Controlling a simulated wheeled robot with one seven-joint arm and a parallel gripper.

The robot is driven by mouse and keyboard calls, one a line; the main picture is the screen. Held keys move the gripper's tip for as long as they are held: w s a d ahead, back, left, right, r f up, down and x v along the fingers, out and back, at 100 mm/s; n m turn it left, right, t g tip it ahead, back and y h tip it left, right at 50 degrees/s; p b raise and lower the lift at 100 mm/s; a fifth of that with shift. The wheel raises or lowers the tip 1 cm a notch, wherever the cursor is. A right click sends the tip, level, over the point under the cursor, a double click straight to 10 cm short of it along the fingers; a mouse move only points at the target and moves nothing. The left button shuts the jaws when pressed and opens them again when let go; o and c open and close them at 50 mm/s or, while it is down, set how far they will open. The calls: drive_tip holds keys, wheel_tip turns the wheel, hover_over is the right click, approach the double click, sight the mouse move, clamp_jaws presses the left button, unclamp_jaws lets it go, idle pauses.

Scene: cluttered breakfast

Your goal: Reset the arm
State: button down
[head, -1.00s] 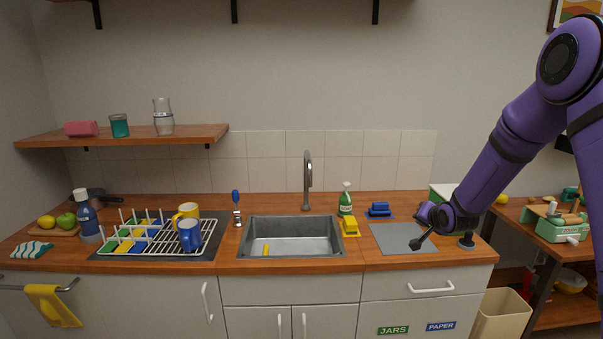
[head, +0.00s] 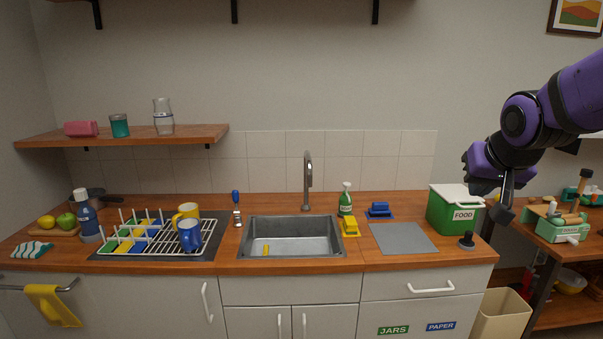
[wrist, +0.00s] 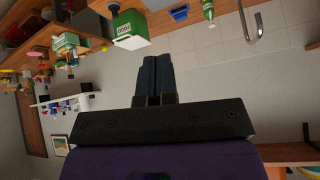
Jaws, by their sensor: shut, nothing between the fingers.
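My gripper (head: 504,208) hangs at the right of the head view, in front of the gap between the counter and the side table. Its dark fingers point down. In the wrist view my gripper (wrist: 155,62) shows its two fingers together with nothing between them. My purple arm reaches in from the right edge, raised above the counter.
A green FOOD bin (head: 455,210) with a white lid stands at the counter's right end, left of my gripper. A black knob-like object (head: 467,240) and a grey mat (head: 402,238) are near it. A side table holds a green crate (head: 560,231). A beige bin (head: 502,315) stands below.

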drive_tip(key=s+a+n+g, duration=0.1)
drive_tip(key=s, duration=0.9)
drive_tip(key=s+a+r+n+g+y, duration=0.1)
drive_tip(key=s, duration=0.9)
drive_tip(key=shift+s+r+n, duration=0.25)
drive_tip(key=shift+s+n, duration=0.05)
drive_tip(key=shift+s, duration=0.1)
drive_tip(key=shift+a, duration=0.1)
